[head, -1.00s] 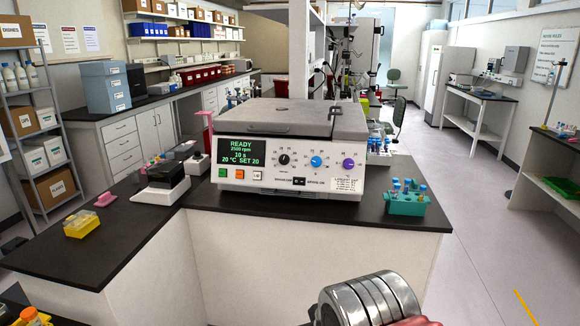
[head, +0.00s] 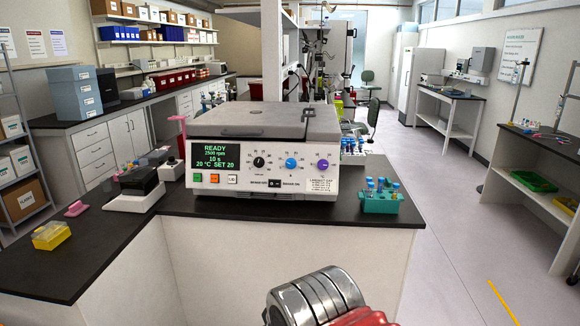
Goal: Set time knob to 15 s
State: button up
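The processor (head: 232,190) is a light box with a grey lid on the black counter. Its screen (head: 215,153) reads READY, 2500 rpm, 10 s, 20 °C SET 20. Its front has a black knob (head: 259,162), a blue knob (head: 291,163) and a purple knob (head: 322,165), left to right. The knob labels are too small to read surely, so I cannot tell which is time. A metal ringed link and a red part of my arm show at the bottom, well below the panel. My gripper's fingers are not in view.
A teal rack (head: 380,203) of blue-capped tubes stands right of the processor. A small black-and-white device (head: 137,190) stands to its left. A yellow rack (head: 51,235) is on the left counter. The counter before the panel is clear, and open floor (head: 450,250) lies right.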

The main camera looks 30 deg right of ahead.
aim_at(291, 163)
jog(key=z, duration=0.05)
jog(key=i, duration=0.95)
jog(key=u, duration=0.05)
